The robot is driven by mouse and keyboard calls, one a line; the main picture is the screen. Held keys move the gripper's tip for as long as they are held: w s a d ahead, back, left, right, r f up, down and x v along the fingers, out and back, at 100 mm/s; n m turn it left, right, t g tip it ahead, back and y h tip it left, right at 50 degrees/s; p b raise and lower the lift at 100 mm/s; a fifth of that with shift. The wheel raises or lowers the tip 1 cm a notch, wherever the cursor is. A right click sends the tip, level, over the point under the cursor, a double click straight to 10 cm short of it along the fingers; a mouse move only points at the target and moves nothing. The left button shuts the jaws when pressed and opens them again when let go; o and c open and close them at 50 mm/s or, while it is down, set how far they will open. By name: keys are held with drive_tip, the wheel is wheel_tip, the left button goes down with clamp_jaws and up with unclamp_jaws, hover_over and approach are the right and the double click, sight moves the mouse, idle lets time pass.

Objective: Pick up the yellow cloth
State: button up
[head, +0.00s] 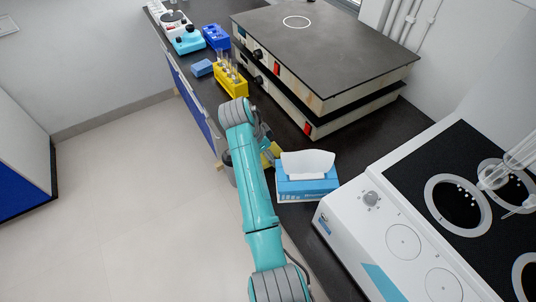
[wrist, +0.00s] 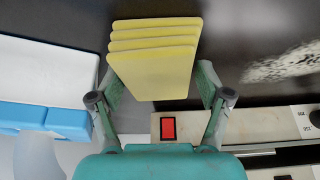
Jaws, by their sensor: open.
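The yellow cloth (wrist: 152,74) shows in the wrist view as a stack of several thin yellow sheets on the dark bench top. In the head view only a small yellow patch of it (head: 271,151) shows beside my arm, left of the tissue box; the rest is hidden. My gripper (wrist: 158,88) is open, with one finger on each side of the near part of the stack. I cannot tell whether the fingers touch it. In the head view my arm mostly hides the gripper.
A blue tissue box (head: 307,186) stands close to the right of the cloth. Stacked hotplates (head: 330,60) lie behind it. A yellow tube rack (head: 231,82) stands farther back. A white multi-position heater (head: 385,245) fills the front right. The floor at left is clear.

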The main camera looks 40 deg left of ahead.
drive_tip(key=shift+f, duration=0.25)
idle(0.3)
drive_tip(key=c, duration=0.8)
